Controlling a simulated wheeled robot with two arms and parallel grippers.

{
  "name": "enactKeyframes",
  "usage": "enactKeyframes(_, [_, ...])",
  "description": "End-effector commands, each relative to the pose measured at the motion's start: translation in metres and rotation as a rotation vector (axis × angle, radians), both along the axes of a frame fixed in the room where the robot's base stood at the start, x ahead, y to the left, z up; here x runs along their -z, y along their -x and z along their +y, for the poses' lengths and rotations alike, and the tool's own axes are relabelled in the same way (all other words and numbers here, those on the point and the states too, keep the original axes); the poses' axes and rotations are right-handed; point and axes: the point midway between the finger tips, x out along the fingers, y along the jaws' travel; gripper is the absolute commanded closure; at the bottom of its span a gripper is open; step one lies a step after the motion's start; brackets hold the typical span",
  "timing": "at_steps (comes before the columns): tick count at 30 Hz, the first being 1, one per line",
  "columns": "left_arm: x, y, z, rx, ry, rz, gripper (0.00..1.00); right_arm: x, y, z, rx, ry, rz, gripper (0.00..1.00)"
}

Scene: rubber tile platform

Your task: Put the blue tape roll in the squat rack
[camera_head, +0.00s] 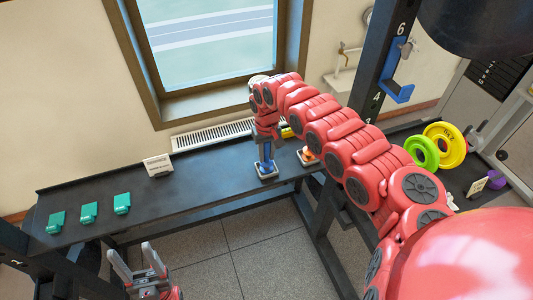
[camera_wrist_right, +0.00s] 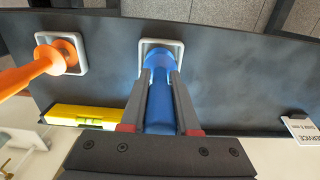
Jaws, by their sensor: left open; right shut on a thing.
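My right gripper (camera_head: 265,155) is shut on a blue object (camera_wrist_right: 160,105). The object is long and upright, and its far end stands in or on a pale square holder (camera_wrist_right: 177,43) on the dark bench (camera_head: 215,185). I cannot make out a tape roll's ring shape in it. The fingers lie along both sides of it in the right wrist view. The squat rack shows as a dark numbered upright (camera_head: 385,65) with a blue hook (camera_head: 400,93), right of the gripper in the head view. My left gripper (camera_head: 139,262) is open and empty, in front of the bench at bottom left.
An orange object (camera_wrist_right: 45,62) stands in another square holder, near a yellow level (camera_wrist_right: 85,117). Several teal objects, one at the middle (camera_head: 89,211), and a white sign (camera_head: 157,165) are on the bench. Green (camera_head: 422,152) and yellow (camera_head: 446,144) plates stand at right.

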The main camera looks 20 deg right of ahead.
Motion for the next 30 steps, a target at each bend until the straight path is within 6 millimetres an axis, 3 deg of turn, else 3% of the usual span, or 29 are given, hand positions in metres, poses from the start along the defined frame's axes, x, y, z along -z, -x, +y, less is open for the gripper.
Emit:
enactKeyframes(10, [0.004,0.000,0.000,0.000,0.000,0.000,0.41,0.007,0.000,0.000,0.000,0.000,0.000,1.00])
enactKeyframes(11, [0.003,0.000,0.000,0.000,0.000,0.000,0.41,0.007,0.000,0.000,0.000,0.000,0.000,0.65])
enactKeyframes(16, [0.003,0.000,0.000,0.000,0.000,0.000,0.41,0.007,0.000,0.000,0.000,0.000,0.000,0.36])
enactKeyframes(25, [0.002,0.000,0.000,0.000,0.000,0.000,0.41,0.006,0.000,0.000,0.000,0.000,0.000,0.36])
enactKeyframes(30, [-0.008,0.000,0.000,0.000,0.000,0.000,0.41,-0.007,0.000,0.000,0.000,0.000,0.000,0.36])
